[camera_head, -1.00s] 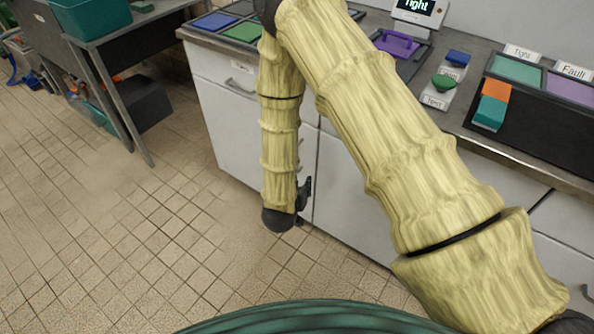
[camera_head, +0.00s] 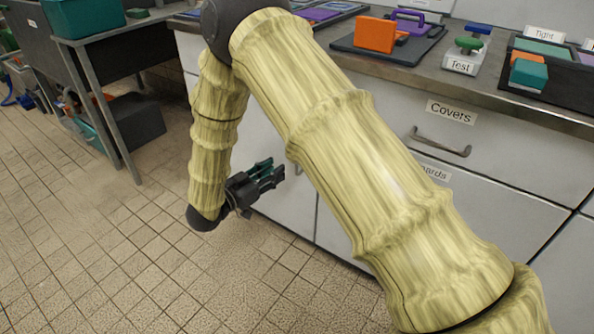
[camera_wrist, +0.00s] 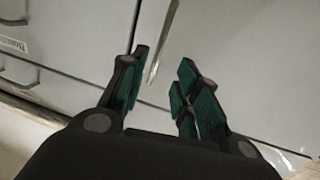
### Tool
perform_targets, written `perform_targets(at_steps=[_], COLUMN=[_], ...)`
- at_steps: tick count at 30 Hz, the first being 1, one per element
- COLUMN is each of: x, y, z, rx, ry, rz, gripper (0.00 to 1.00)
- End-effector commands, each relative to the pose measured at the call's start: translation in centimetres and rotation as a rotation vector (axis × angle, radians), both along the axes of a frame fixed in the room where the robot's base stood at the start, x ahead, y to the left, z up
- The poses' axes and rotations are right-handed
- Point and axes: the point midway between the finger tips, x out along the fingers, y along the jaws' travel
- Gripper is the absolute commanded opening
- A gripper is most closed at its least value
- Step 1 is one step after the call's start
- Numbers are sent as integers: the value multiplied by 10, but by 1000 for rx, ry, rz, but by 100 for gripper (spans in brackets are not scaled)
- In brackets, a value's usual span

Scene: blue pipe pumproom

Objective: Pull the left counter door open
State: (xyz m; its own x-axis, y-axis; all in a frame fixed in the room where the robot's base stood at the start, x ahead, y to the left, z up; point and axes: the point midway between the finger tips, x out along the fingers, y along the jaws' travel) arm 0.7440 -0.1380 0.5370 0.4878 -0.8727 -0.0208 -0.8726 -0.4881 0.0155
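The left counter door (camera_head: 284,209) is a plain white panel below the counter, and it looks shut. My forearm hides part of it in the head view. Its upright metal handle (camera_wrist: 160,42) shows in the wrist view, beside a vertical seam; in the head view only a sliver shows beside my arm. My gripper (camera_head: 273,172) points toward the door front at about handle height. In the wrist view my gripper (camera_wrist: 164,60) has its teal-padded fingers apart. The handle appears in the gap between the fingertips; I cannot tell how far beyond them it lies.
Drawers labelled Covers (camera_head: 450,111) and Boards (camera_head: 432,172) are to the right. On the counter (camera_head: 400,74) are an orange block (camera_head: 375,35), a purple handle (camera_head: 408,22) and a Test switch box (camera_head: 461,64). A grey table (camera_head: 104,38) stands left. The tiled floor before the door is clear.

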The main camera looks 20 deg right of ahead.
Motion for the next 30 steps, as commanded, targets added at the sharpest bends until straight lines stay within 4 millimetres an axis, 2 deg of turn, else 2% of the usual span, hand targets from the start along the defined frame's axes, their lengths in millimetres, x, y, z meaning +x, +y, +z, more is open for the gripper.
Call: perform_targets(at_steps=[1, 5, 10, 24, 30], x=[0, -1, 2, 34, 43], y=[3, 7, -1, -64, -83], z=[-5, -3, -2, -3, -3], rx=[-4, -10, -12, -11, -12], ry=[-9, -20, -24, -23, -22], rz=[-14, -38, -47, -46, -45], gripper=[32, 32, 32, 32, 32])
